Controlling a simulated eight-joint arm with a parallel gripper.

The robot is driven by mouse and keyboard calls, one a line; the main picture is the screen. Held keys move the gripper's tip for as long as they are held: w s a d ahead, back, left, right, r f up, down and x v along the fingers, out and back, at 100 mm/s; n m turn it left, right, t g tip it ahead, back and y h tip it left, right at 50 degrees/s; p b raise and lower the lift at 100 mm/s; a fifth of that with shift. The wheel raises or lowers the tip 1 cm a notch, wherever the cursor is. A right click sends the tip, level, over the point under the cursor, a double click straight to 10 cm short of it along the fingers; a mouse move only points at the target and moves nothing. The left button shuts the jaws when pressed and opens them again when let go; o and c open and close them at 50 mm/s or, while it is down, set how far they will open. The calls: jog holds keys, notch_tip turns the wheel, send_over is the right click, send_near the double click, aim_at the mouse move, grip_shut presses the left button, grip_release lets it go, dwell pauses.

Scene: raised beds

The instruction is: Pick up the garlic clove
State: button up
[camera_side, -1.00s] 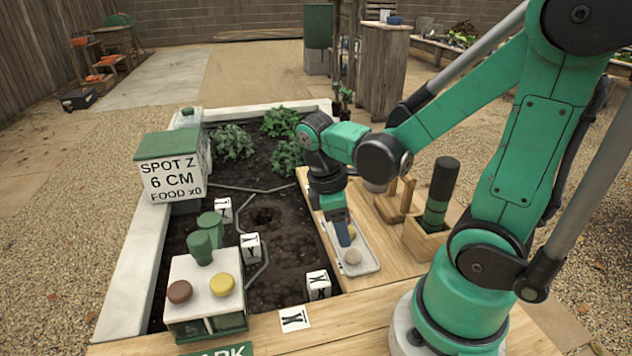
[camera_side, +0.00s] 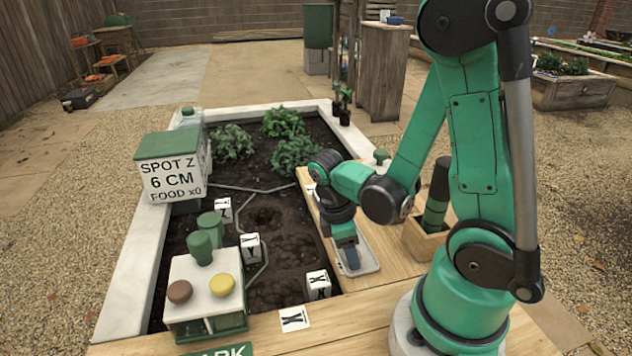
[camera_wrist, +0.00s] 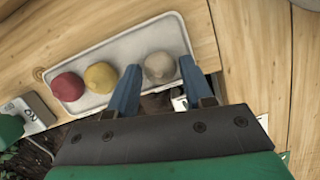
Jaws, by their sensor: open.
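The pale beige garlic clove (camera_wrist: 159,67) lies at one end of a light shallow tray (camera_wrist: 118,50). In the wrist view it sits between the tips of my gripper's two blue fingers (camera_wrist: 159,76), with a little space on each side. My gripper is open. In the side view my gripper (camera_side: 350,260) points down over the tray (camera_side: 372,262) and hides the clove. In the wrist view a yellow piece (camera_wrist: 100,77) and a red piece (camera_wrist: 67,87) lie in the same tray, the yellow one close beside the left finger.
The tray is on a wooden board beside a soil bed (camera_side: 285,240) with a hole and several white markers. A green-and-black cylinder (camera_side: 437,195) stands in a wooden holder to the right. A box with brown and yellow buttons (camera_side: 205,300) is at front left.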

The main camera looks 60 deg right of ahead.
jog(key=c, duration=0.6)
jog(key=shift+r, duration=0.2)
notch_tip(320, 180, up, 20)
jog(key=shift+f, duration=0.2)
dwell(0.5)
